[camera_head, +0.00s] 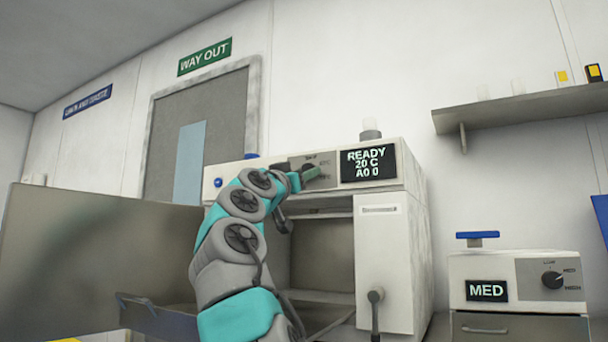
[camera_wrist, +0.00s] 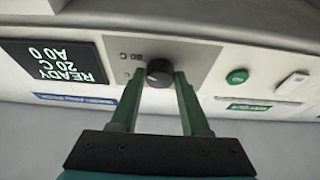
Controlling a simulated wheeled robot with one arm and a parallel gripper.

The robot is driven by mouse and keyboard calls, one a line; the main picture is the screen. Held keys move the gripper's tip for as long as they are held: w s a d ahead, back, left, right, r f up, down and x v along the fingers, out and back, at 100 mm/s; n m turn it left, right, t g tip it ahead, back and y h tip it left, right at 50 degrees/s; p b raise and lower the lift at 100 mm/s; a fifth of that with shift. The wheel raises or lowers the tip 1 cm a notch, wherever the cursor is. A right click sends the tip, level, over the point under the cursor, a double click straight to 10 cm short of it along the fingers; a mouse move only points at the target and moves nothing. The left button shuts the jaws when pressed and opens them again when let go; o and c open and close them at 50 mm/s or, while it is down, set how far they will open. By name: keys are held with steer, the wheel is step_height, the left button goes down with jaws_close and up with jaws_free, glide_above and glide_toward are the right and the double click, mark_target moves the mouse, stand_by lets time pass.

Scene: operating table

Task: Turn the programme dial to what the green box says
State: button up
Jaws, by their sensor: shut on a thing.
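The programme dial (camera_wrist: 159,72) is a dark round knob on a grey panel of the large white machine (camera_head: 385,245). My gripper (camera_wrist: 159,82) is shut on the dial, with one green finger on each side of it in the wrist view. In the head view my gripper (camera_head: 309,175) reaches the grey dial panel and covers most of the dial. The marks around the dial are partly hidden and too small to read surely. The machine's screen (camera_head: 369,164) reads READY, 20 C, A0 0. I cannot make out a green box in either view.
The machine's door (camera_head: 90,260) stands open at the left, beside its open chamber (camera_head: 322,250). A smaller unit (camera_head: 520,265) at the right has a MED screen and its own dial. A shelf (camera_head: 530,105) above holds small boxes. A green WAY OUT sign (camera_head: 204,56) hangs behind.

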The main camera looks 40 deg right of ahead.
jaws_close()
steer(key=shift+n+t, duration=0.5)
steer(key=shift+n, duration=0.3)
steer(key=shift+s+d+r+n+t+y+p, duration=0.15)
steer(key=shift+n+t+y+p, duration=0.7)
steer(key=shift+n, duration=1.6)
steer(key=shift+s+a+n+t+y+p, duration=0.1)
steer(key=shift+n+t+y+p, duration=0.75)
steer(key=shift+n, duration=1.55)
steer(key=shift+s+d+r+n+t+y+p, duration=0.15)
steer(key=shift+n+t+y+p, duration=0.25)
steer(key=shift+n+y+p, duration=1.45)
steer(key=shift+n+h+b, duration=0.45)
steer(key=shift+n+h, duration=0.2)
steer(key=shift+n, duration=0.05)
